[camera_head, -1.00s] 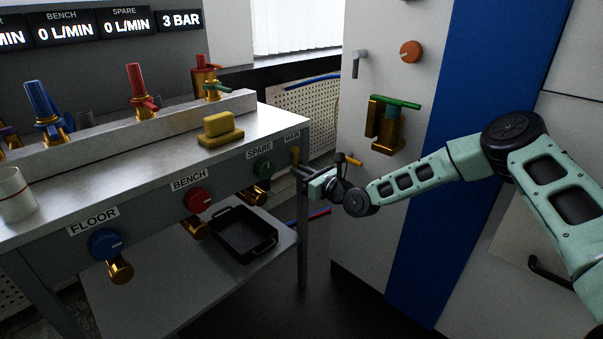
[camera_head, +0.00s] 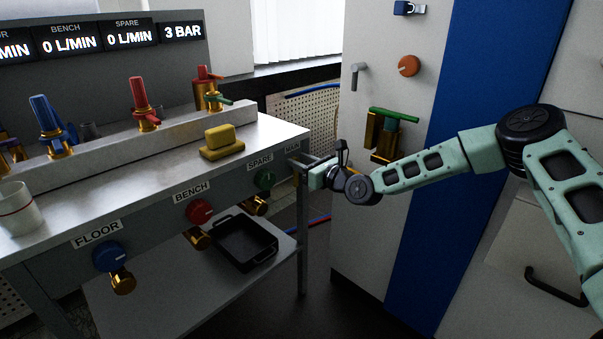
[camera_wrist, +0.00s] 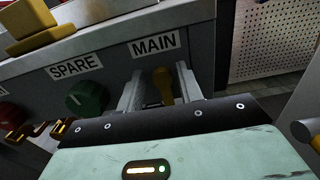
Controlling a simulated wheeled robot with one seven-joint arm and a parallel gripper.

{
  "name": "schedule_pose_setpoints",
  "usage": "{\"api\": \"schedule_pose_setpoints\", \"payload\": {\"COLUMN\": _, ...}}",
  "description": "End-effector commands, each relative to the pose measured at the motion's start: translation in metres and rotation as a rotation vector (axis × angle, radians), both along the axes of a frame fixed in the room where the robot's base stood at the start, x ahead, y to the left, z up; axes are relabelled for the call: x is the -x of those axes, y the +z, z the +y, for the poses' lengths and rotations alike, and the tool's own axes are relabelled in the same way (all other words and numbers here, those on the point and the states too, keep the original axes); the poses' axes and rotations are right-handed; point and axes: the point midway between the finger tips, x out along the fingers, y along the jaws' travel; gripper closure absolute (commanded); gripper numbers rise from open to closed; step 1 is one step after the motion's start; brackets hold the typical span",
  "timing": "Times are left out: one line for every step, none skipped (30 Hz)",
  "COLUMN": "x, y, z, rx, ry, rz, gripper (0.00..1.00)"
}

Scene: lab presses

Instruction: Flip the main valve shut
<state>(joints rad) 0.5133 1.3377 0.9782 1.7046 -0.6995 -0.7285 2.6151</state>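The main valve's yellow lever (camera_wrist: 162,84) sits under the MAIN label (camera_wrist: 154,44) on the bench's front panel in the wrist view. My gripper (camera_wrist: 158,88) is open, with one finger on each side of this lever. The right finger is close to the lever; I cannot tell if they touch. In the head view my gripper (camera_head: 302,161) is at the right end of the bench front, by the MAIN label (camera_head: 292,149), and largely hides the lever there. The pressure display (camera_head: 181,31) reads 3 BAR.
The green SPARE knob (camera_wrist: 87,98) is just left of my gripper. The red BENCH knob (camera_head: 200,211) and blue FLOOR knob (camera_head: 108,256) are farther left. A grey cabinet (camera_head: 352,225) stands close on the right.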

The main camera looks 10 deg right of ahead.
Motion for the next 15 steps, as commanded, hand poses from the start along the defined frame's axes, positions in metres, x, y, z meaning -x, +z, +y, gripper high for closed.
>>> {"api": "schedule_pose_setpoints", "payload": {"x": 0.000, "y": 0.011, "z": 0.000, "rx": 0.000, "ry": 0.001, "rz": -0.001, "gripper": 0.64}}
{"api": "schedule_pose_setpoints", "payload": {"x": 0.000, "y": 0.015, "z": 0.000, "rx": 0.001, "ry": 0.002, "rz": -0.001, "gripper": 0.64}}
{"api": "schedule_pose_setpoints", "payload": {"x": 0.001, "y": 0.020, "z": 0.001, "rx": 0.000, "ry": 0.002, "rz": 0.000, "gripper": 0.64}}
{"api": "schedule_pose_setpoints", "payload": {"x": 0.001, "y": 0.023, "z": 0.000, "rx": 0.001, "ry": 0.001, "rz": 0.001, "gripper": 0.64}}
{"api": "schedule_pose_setpoints", "payload": {"x": 0.001, "y": 0.025, "z": 0.000, "rx": 0.000, "ry": 0.001, "rz": 0.001, "gripper": 0.64}}
{"api": "schedule_pose_setpoints", "payload": {"x": 0.001, "y": 0.027, "z": 0.000, "rx": 0.001, "ry": 0.001, "rz": 0.001, "gripper": 0.64}}
{"api": "schedule_pose_setpoints", "payload": {"x": 0.001, "y": 0.029, "z": 0.000, "rx": 0.001, "ry": 0.001, "rz": 0.001, "gripper": 0.64}}
{"api": "schedule_pose_setpoints", "payload": {"x": 0.000, "y": 0.030, "z": 0.000, "rx": 0.001, "ry": 0.001, "rz": 0.001, "gripper": 0.64}}
{"api": "schedule_pose_setpoints", "payload": {"x": 0.001, "y": 0.031, "z": 0.000, "rx": 0.001, "ry": 0.001, "rz": 0.001, "gripper": 0.64}}
{"api": "schedule_pose_setpoints", "payload": {"x": 0.001, "y": 0.032, "z": 0.000, "rx": 0.001, "ry": 0.001, "rz": 0.001, "gripper": 0.64}}
{"api": "schedule_pose_setpoints", "payload": {"x": 0.000, "y": 0.032, "z": 0.000, "rx": 0.001, "ry": 0.001, "rz": 0.001, "gripper": 0.64}}
{"api": "schedule_pose_setpoints", "payload": {"x": 0.001, "y": 0.032, "z": 0.001, "rx": 0.001, "ry": 0.002, "rz": 0.001, "gripper": 0.64}}
{"api": "schedule_pose_setpoints", "payload": {"x": 0.001, "y": 0.032, "z": 0.001, "rx": 0.001, "ry": 0.002, "rz": 0.001, "gripper": 0.64}}
{"api": "schedule_pose_setpoints", "payload": {"x": 0.001, "y": 0.031, "z": 0.001, "rx": 0.001, "ry": 0.002, "rz": 0.001, "gripper": 0.64}}
{"api": "schedule_pose_setpoints", "payload": {"x": 0.001, "y": 0.031, "z": 0.001, "rx": 0.001, "ry": 0.002, "rz": 0.001, "gripper": 0.64}}
